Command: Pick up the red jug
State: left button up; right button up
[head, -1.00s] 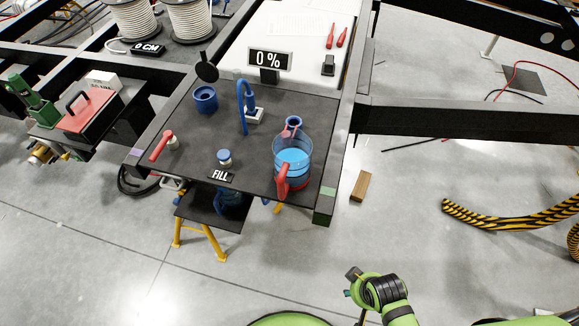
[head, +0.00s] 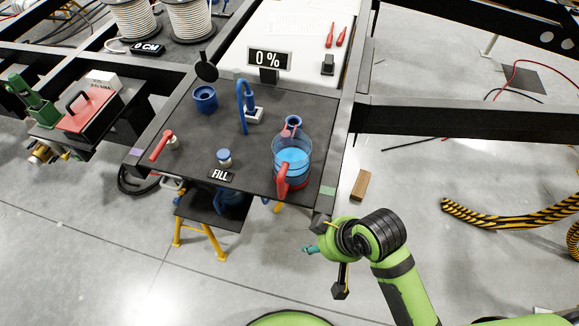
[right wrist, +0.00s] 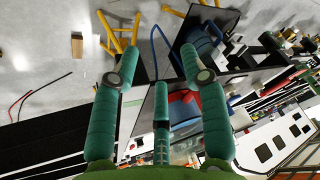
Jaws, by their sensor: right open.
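The red jug (head: 291,172) stands upright on the dark work table at its front right corner. It is see-through with a red handle facing the front, a red base and blue liquid inside. My right gripper (head: 309,249) is in front of the table, below and slightly right of the jug, apart from it. In the right wrist view my right gripper (right wrist: 161,58) has its teal fingers spread, with nothing held between them. My left gripper is not in view.
The dark table (head: 190,135) also bears a blue pot (head: 205,99), a blue hose (head: 242,105), a FILL button (head: 224,157) and a red lever (head: 160,146). A display (head: 270,59) reads 0 %. A black chassis beam (head: 450,120) runs right.

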jog(key=w+a+r+n+g, duration=0.1)
jog(key=w+a+r+n, duration=0.1)
jog(key=w+a+n, duration=0.3)
jog(key=w+a+r+n+g, duration=0.1)
jog(key=a+r+n, duration=0.1)
jog(key=a, duration=0.4)
notch_tip(320, 180, up, 4)
jog(key=n+g+h, duration=0.1)
jog(key=n+h, duration=0.3)
send_over(281, 190)
jog(key=shift+w+d+f, duration=0.15)
jog(key=shift+w+d, duration=0.05)
jog(key=shift+d, duration=0.25)
jog(key=f, duration=0.2)
jog(key=f+p, duration=0.1)
jog(key=f, duration=0.1)
jog(key=a+f, duration=0.1)
jog(key=f, duration=0.1)
jog(key=shift+w+f+p, duration=0.1)
jog(key=shift+w+p, duration=0.1)
jog(key=shift+p, duration=0.15)
jog(key=shift+f, duration=0.4)
jog(key=shift+c, duration=0.4)
grip_shut()
